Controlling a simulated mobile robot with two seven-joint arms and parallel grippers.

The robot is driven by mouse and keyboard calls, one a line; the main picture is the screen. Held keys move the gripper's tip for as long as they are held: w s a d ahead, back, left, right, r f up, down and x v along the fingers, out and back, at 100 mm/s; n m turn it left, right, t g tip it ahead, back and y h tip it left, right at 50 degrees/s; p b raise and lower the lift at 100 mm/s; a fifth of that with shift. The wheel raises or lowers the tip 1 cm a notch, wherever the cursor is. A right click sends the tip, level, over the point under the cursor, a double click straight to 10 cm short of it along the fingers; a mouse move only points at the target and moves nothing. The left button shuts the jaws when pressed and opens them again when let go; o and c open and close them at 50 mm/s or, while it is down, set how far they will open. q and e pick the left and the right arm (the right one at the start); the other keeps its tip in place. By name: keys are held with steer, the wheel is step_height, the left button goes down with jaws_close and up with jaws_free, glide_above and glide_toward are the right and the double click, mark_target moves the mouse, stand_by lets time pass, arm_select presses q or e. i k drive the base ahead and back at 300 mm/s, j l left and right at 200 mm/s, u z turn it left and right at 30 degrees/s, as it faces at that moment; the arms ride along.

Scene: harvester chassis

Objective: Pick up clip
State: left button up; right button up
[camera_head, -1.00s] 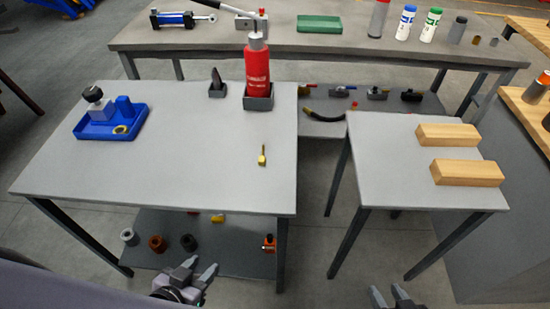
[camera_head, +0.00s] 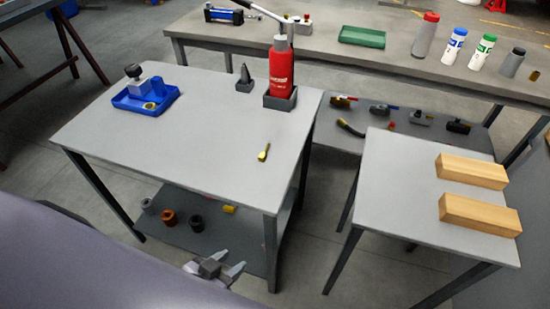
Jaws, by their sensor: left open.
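A small brass-yellow piece (camera_head: 263,153), which may be the clip, lies alone on the grey table (camera_head: 200,140), right of its middle. It is too small to make out in detail. My left gripper (camera_head: 236,271) is open and empty at the bottom of the view, in front of the table and nearer to me than the brass piece. It touches nothing that I can see. My right gripper is out of view.
A blue tray (camera_head: 128,103) holds a grey part, a blue block and a ring. A red bottle (camera_head: 281,75) stands in a dark holder at the back. The lower shelf carries several small parts. A smaller table (camera_head: 400,190) at right bears two wooden blocks (camera_head: 480,214).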

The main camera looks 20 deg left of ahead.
mark_target(262, 156)
steer(key=l+u, duration=0.25)
steer(key=l, duration=1.45)
steer(key=k, duration=0.05)
